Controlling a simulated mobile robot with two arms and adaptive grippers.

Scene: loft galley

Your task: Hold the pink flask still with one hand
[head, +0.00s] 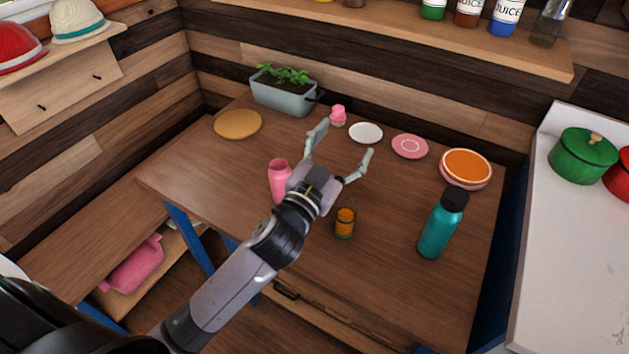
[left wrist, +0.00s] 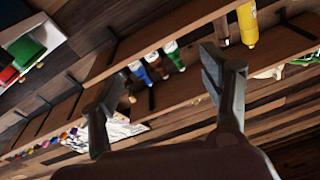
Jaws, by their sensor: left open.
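The pink flask (head: 279,180) stands upright on the wooden table (head: 210,175), left of the middle in the head view. My left gripper (head: 342,148) is open and empty, its fingers spread and pointing away toward the back of the table. Its wrist overlaps the flask's right edge in the picture; I cannot tell whether they touch. The flask is not between the fingers. In the left wrist view the open fingers (left wrist: 161,78) have only shelves and wall beyond them, and the flask does not show. My right gripper is not in view.
An orange-filled glass (head: 345,223) and a teal bottle (head: 436,232) stand right of my arm. A planter (head: 283,96), a small pink item (head: 338,115) and several plates line the back. A shelf (head: 400,30) hangs above.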

